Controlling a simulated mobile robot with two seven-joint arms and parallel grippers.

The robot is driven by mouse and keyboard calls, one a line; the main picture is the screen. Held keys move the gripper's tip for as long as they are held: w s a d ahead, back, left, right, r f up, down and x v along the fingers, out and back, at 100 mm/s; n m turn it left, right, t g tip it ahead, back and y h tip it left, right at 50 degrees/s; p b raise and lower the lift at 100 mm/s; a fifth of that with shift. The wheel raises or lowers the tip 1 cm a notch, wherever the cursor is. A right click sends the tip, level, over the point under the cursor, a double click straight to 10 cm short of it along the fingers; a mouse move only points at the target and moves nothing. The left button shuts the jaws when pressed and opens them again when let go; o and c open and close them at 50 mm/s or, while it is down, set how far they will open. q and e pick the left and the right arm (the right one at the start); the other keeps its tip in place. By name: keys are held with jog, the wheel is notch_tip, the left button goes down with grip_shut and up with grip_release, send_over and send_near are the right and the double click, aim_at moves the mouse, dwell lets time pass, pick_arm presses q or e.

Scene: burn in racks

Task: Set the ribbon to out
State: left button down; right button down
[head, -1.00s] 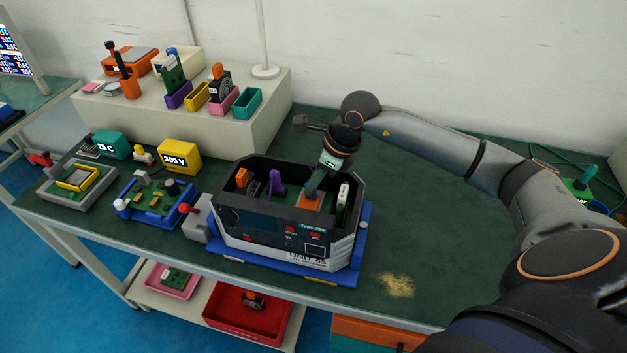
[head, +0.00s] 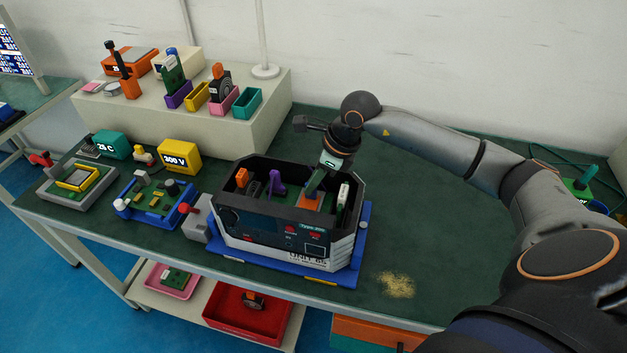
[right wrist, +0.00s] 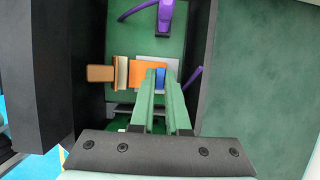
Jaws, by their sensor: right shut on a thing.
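The open black unit (head: 270,228) stands on a blue base on the bench. Inside it an orange ribbon (head: 308,202) lies near the right end. In the right wrist view the flat orange ribbon (right wrist: 138,76) runs from a tan connector block (right wrist: 121,74) to a blue end between my fingertips. My right gripper (head: 314,190) reaches down into the unit from above. Its green fingers (right wrist: 161,80) are shut on the blue end of the ribbon. The fingers hide part of that end, so how it is seated cannot be told. My left gripper is not in view.
A purple lever (head: 276,184) and an orange block (head: 241,177) stand inside the unit, close to its walls. A grey box with a red-knobbed lever (head: 197,222) stands just left of it. The bench right of the unit is mostly clear.

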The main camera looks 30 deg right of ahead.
jog(key=shift+w, duration=0.1)
jog(key=shift+w+d+f+b, duration=0.1)
jog(key=shift+w+d+b, duration=0.4)
jog(key=shift+d+b, duration=0.2)
jog(key=shift+w+d, duration=0.1)
jog(key=shift+r, duration=0.2)
jog(key=c, duration=0.9)
grip_release()
